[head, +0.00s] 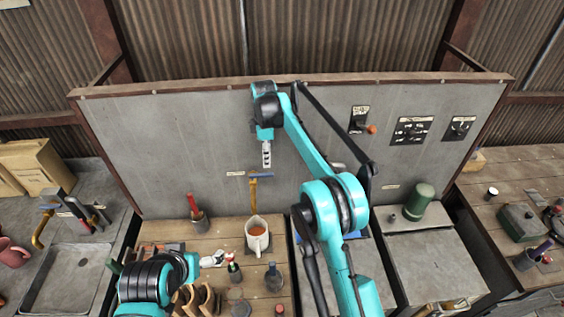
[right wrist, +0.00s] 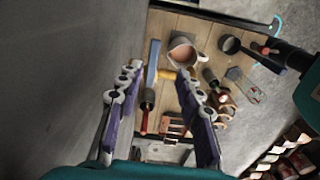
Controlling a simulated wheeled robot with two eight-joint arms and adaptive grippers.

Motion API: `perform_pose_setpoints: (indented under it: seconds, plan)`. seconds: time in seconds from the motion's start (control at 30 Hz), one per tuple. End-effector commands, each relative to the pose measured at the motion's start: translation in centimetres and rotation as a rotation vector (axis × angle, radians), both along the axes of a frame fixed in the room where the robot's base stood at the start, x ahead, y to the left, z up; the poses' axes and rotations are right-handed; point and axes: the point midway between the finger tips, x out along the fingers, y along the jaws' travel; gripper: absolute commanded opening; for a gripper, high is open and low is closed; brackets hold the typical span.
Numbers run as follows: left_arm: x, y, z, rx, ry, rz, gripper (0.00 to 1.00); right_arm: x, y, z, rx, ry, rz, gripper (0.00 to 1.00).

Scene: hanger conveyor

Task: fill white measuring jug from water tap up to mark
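A white jug (head: 257,243) stands upright on the wooden bench, with an orange-brown inside; I cannot tell whether that is liquid. It also shows at the top of the right wrist view (right wrist: 183,44). My right gripper (head: 266,160) hangs in front of the grey back panel, above and apart from the jug. In the right wrist view my right gripper (right wrist: 158,72) has its fingers spread with nothing between them. A tap-like fitting (head: 43,228) stands by the sink (head: 70,280) at the left.
A yellow-and-blue tool (head: 254,190) is just behind the jug, and a red-handled tool in a holder (head: 195,212) is left of it. Several small tools crowd the bench front. Switch plates (head: 411,130) are on the panel.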

Motion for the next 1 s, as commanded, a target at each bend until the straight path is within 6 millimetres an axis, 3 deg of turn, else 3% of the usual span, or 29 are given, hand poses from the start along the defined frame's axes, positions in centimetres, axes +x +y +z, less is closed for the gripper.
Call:
perform_pose_setpoints:
  seconds: [0.4,0.8,1.0]
  plan:
    - [0.0,0.0,0.6,0.000,0.000,0.000,0.95,0.4,0.6,-1.1,-0.004,0.015,0.041,0.36]
    - [0.0,0.0,1.1,0.000,0.000,0.000,0.95,0.4,0.6,-7.0,-0.004,0.014,0.039,0.36]
    - [0.0,0.0,1.2,0.000,0.000,0.000,0.95,0.4,0.6,-8.3,-0.004,0.014,0.039,0.36]
